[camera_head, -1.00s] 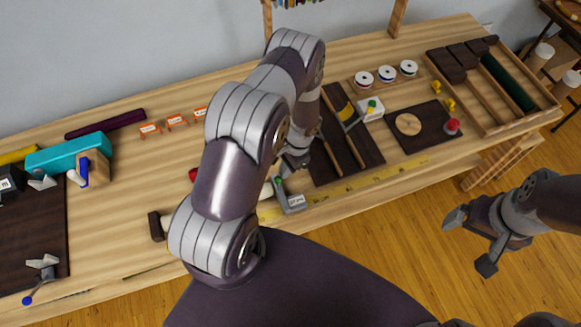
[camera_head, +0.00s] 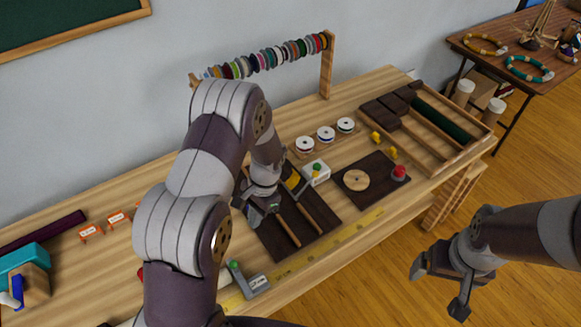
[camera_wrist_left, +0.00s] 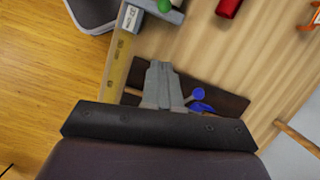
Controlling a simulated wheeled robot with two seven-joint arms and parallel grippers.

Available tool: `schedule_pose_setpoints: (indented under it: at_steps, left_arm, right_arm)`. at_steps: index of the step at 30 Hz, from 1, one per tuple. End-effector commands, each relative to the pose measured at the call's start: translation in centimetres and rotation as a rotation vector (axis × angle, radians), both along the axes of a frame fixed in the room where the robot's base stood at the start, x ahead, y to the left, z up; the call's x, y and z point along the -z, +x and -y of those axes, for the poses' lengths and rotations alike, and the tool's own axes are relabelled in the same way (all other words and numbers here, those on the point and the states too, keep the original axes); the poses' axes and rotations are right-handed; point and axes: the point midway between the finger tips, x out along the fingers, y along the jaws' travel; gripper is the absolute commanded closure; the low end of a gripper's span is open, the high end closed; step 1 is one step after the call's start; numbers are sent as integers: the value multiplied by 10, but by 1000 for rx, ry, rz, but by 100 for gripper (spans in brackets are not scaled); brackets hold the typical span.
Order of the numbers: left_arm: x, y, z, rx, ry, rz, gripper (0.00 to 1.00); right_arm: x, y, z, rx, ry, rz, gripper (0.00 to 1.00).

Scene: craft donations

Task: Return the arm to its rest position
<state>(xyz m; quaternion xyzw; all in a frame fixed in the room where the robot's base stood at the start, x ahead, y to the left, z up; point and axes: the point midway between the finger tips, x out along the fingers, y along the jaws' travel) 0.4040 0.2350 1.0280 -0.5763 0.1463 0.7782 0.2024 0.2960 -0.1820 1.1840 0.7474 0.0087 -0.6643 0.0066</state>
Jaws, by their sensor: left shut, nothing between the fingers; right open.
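My left arm comes in from the left and crosses the workbench in the head view. Its gripper (camera_head: 262,208) is over the left part of a dark mat (camera_head: 322,212) and is shut with nothing between the fingers. In the left wrist view, the shut fingers (camera_wrist_left: 160,78) point toward the bench, with a dark surface and blue round parts (camera_wrist_left: 197,98) beside them. The arm hides part of the bench. My right gripper (camera_head: 440,288) is open and empty over the floor, right of the bench.
A grey tool with a green knob (camera_head: 254,283) lies near the bench's front edge, by a yellow ruler (camera_head: 335,240). A board with a round disc (camera_head: 356,180), white spools (camera_head: 325,134) and a wooden tray (camera_head: 490,132) are farther right. A spool rack (camera_head: 327,65) stands behind.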

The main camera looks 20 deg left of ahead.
Motion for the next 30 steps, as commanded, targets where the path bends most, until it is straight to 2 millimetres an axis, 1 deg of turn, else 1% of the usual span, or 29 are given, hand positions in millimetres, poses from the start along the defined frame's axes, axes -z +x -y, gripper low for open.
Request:
schedule_pose_setpoints:
  at_steps: [3, 4, 5, 6, 7, 8, 13, 15, 17, 18, 21, 25, 30]
  left_arm:
    - [0, 0, 0, -5, 1, 2, 100]
    - [0, 2, 0, -20, 3, 11, 100]
    - [3, -1, 3, -56, 2, 19, 100]
    - [5, -15, 6, -105, -1, 10, 100]
    - [1, -23, 10, -147, -5, 15, 100]
    - [-4, -31, 13, -190, -8, 31, 100]
    - [-42, -77, 37, -423, -49, 197, 100]
    - [-54, -98, 44, -479, -73, 271, 100]
    - [-62, -110, 48, -493, -93, 326, 100]
    - [-67, -114, 49, -490, -104, 355, 100]
    - [-77, -107, 51, -479, -120, 410, 100]
    - [-80, -108, 51, -478, -118, 406, 100]
    - [-80, -108, 51, -477, -118, 404, 100]
  right_arm:
    - [0, 0, 0, 0, 0, 0, 8]
    - [0, 0, 0, 0, 0, 0, 8]
    - [0, 0, 0, 0, 0, 0, 8]
    - [-1, 0, 0, 0, 0, 0, 8]
    - [0, 0, 0, 0, 0, 0, 8]
    - [5, 0, 0, 0, 0, 1, 8]
    - [46, 0, 0, 0, 0, 0, 8]
    - [62, 0, 0, 0, 0, 0, 8]
    - [72, 0, 0, 0, 0, -1, 8]
    - [76, 0, 0, 0, 0, -1, 8]
    - [81, 0, 0, 0, 0, 0, 8]
    - [77, 0, 0, 0, 0, 0, 8]
    - [76, 0, 0, 0, 0, 1, 8]
